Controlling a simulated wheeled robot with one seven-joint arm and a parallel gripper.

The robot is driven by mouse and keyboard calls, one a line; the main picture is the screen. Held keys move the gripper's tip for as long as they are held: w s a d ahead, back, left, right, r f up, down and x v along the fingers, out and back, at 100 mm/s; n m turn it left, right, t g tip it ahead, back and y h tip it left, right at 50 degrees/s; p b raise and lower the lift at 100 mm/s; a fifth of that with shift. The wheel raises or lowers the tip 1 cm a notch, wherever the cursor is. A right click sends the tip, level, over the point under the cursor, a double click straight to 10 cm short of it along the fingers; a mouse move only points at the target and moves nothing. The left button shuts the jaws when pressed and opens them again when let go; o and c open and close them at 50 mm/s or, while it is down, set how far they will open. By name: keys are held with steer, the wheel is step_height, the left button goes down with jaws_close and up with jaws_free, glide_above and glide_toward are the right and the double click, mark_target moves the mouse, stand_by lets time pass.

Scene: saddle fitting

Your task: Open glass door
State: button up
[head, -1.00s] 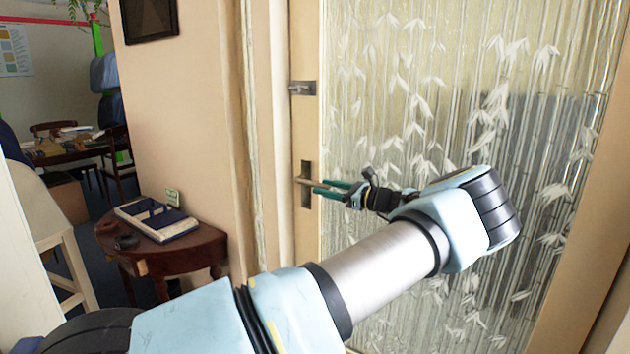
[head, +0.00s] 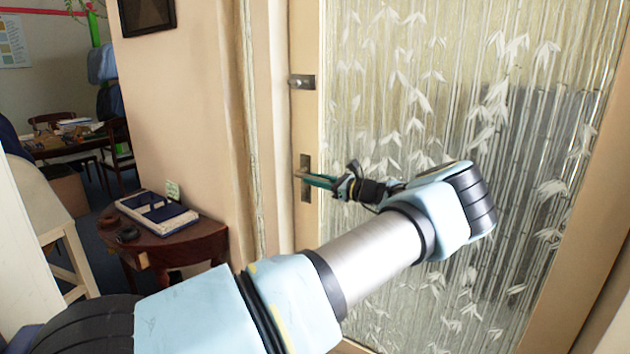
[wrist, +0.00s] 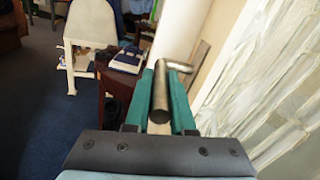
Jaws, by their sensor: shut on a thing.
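The glass door (head: 440,130) has a cream frame and reeded glass with white bamboo-leaf patterns. Its lever handle (head: 303,174) sits on a dark plate at the door's left edge, with a second metal fitting (head: 303,83) above it. My gripper (head: 318,181) has green fingers and is shut on the lever handle. In the wrist view the metal lever (wrist: 161,90) lies between the two green fingers, its bend towards the door. The door looks closed against its frame; the fingertips' exact contact is too small to tell in the head view.
A small dark wooden table (head: 175,245) with a blue-and-white box (head: 157,212) stands left of the door against the wall. A white chair (head: 45,215) is further left. A desk with chairs (head: 70,140) is in the room behind.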

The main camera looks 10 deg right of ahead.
mark_target(311, 193)
jaws_close()
stand_by(0.8)
steer(key=shift+f, duration=0.15)
steer(key=shift+f+t+y+b, duration=0.3)
steer(key=shift+f+b, duration=0.15)
steer(key=shift+b, duration=0.6)
steer(key=f+t+y+b, duration=0.1)
steer(key=b, duration=0.3)
steer(key=f+t+y+b, duration=0.1)
steer(key=t+y+b, duration=0.1)
steer(key=b, duration=0.2)
steer(key=w+a+f+t+y+b, duration=0.1)
steer(key=t+b, duration=0.1)
steer(key=b, duration=0.3)
steer(key=shift+f+y, duration=0.3)
steer(key=shift+f, duration=0.05)
steer(key=shift+a+r, duration=0.1)
